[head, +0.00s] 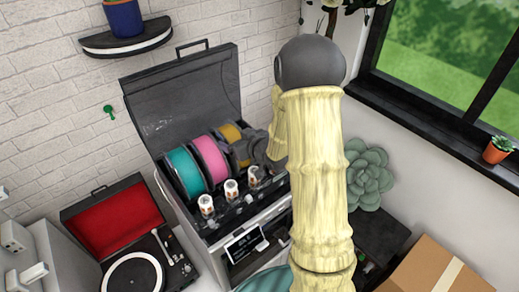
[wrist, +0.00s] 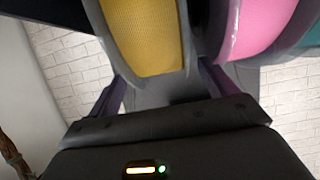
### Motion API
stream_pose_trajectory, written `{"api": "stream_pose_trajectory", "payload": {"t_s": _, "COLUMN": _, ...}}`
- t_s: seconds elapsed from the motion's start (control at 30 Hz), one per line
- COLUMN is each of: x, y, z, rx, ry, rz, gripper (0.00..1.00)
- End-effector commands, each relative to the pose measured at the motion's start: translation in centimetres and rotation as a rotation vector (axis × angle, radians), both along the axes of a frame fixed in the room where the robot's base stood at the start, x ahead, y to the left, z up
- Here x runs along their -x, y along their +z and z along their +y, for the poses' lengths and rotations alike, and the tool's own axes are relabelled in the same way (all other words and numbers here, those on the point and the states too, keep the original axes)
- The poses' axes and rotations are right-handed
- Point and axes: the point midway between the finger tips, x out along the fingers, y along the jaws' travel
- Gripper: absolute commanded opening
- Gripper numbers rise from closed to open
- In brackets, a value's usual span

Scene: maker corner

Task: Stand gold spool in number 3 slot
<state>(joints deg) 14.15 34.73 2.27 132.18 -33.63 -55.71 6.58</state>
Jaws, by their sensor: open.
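The gold spool (head: 230,133) stands upright in the open dark box (head: 185,92), third from the left, beside the pink spool (head: 209,158). Its front is partly hidden by my gripper (head: 251,150) in the head view. In the wrist view, the gold spool (wrist: 150,35) lies between the two spread fingers of my gripper (wrist: 166,85), which is open. Whether a finger touches it I cannot tell. White slot markers, such as the rightmost one (head: 253,174), stand along the box's front; their numbers are too small to read.
A teal spool (head: 184,172) stands left of the pink one, which is close to one finger. The raised lid backs onto the brick wall. A record player (head: 133,272) is at lower left, a succulent (head: 369,176) and cardboard box (head: 435,268) at right.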

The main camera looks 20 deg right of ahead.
Motion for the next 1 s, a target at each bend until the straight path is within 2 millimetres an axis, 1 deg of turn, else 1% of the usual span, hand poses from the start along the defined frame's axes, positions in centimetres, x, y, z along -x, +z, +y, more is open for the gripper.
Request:
{"api": "stream_pose_trajectory", "payload": {"t_s": 0.1, "x": 1.8, "y": 0.6, "z": -0.7, "rx": 0.000, "ry": -0.003, "rz": -0.002, "gripper": 0.84}}
{"api": "stream_pose_trajectory", "payload": {"t_s": 0.67, "x": 9.9, "y": 4.3, "z": -3.4, "rx": 0.002, "ry": -0.005, "rz": -0.006, "gripper": 0.84}}
{"api": "stream_pose_trajectory", "payload": {"t_s": 0.73, "x": 10.0, "y": 4.1, "z": -3.4, "rx": -0.001, "ry": 0.001, "rz": -0.009, "gripper": 0.84}}
{"api": "stream_pose_trajectory", "payload": {"t_s": 1.0, "x": 11.3, "y": 4.7, "z": -3.8, "rx": -0.003, "ry": 0.004, "rz": -0.008, "gripper": 0.84}}
